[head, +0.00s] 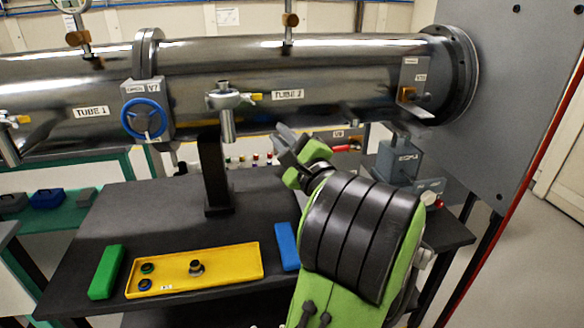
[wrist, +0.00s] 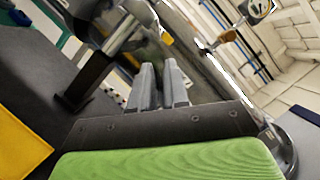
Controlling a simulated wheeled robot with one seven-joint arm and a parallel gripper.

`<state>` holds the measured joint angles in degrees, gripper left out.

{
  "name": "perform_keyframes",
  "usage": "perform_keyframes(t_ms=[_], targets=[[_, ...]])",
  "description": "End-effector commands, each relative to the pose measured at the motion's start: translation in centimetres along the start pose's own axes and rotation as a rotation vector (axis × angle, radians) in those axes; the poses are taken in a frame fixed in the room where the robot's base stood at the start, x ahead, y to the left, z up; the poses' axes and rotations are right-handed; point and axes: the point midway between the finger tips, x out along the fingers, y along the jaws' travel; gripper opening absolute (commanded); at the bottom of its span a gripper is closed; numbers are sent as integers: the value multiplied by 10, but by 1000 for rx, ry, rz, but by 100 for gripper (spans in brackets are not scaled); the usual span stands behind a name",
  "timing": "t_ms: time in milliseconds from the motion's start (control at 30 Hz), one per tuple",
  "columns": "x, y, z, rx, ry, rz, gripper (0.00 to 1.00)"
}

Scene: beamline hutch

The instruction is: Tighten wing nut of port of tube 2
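Tube 2 (head: 330,75) is the right-hand part of the long shiny metal pipe. Its port (head: 224,101) is a metal fitting on the near side, with a short stub hanging down. A yellow wing nut (head: 250,97) sticks out at the right of the port, left of the TUBE 2 label (head: 288,95). My gripper (head: 283,135) is below and right of the wing nut, clear of it. In the wrist view, its two grey fingers (wrist: 160,66) stand with a narrow gap and nothing visible between them. A small yellow part (wrist: 167,39) shows beyond the fingertips, probably the wing nut.
A blue valve wheel (head: 144,118) is left of the port. A dark post (head: 214,175) supports the pipe from the table. A yellow tray (head: 225,262) lies between green (head: 106,272) and blue (head: 286,246) blocks. A grey panel (head: 515,120) bounds the right.

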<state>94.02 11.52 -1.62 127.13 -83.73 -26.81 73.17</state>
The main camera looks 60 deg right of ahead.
Motion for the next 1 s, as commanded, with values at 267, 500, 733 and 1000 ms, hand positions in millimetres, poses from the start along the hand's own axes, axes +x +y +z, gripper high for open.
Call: perform_keyframes(t_ms=[267,500,733,1000], targets=[[-34,4,-4,-6,-1,-3,15],[-41,2,0,-1,1,4,15],[-41,1,0,0,1,4,15],[-41,1,0,0,1,3,15]])
